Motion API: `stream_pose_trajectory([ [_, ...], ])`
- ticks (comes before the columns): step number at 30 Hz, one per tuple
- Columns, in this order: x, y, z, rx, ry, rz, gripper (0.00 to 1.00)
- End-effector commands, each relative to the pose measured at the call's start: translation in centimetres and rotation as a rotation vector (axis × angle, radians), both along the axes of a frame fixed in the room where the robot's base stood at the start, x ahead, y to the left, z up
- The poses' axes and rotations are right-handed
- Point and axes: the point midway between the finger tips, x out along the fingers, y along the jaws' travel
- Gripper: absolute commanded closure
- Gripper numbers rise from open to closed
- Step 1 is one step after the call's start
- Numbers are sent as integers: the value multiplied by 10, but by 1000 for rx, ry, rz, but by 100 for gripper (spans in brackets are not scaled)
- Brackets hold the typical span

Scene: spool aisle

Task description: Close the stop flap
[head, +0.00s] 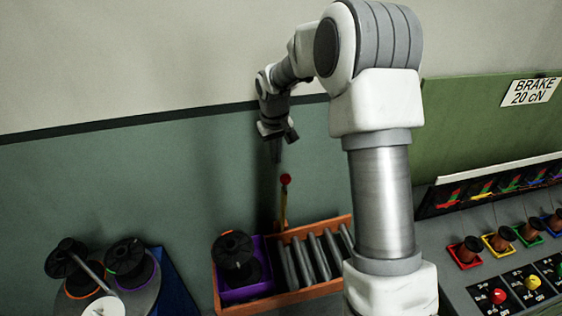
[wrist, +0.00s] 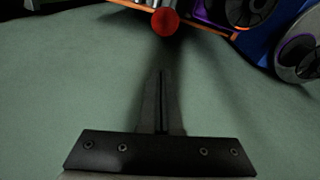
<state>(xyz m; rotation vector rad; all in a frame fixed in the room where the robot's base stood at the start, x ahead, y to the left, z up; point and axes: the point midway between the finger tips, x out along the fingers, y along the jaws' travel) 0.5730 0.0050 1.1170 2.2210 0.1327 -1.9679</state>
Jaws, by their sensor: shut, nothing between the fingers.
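The stop flap appears to be the narrow yellow upright piece (head: 284,208) with a red ball knob (head: 286,179) on top. It stands at the back edge of the orange roller tray (head: 308,290). The red knob also shows at the top of the wrist view (wrist: 165,22), where the yellow part is hard to make out. My gripper (head: 276,158) is shut and empty. It points down just above and slightly left of the knob in the head view, apart from it. In the wrist view its closed fingers (wrist: 161,75) point toward the knob with a gap between.
A purple holder (head: 245,291) with a dark spool (head: 232,250) sits at the tray's left end, beside grey rollers (head: 315,256). Spools on a round grey stand (head: 140,295) are at the lower left. The green wall is close behind. A panel with small spools (head: 503,240) is at right.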

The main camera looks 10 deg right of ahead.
Motion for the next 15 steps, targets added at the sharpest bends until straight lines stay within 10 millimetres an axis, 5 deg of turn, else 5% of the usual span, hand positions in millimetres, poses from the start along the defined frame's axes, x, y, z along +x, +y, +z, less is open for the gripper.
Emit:
stream_pose_trajectory([
  [15, -30, -6, -8, 0, -4, -1, 100],
])
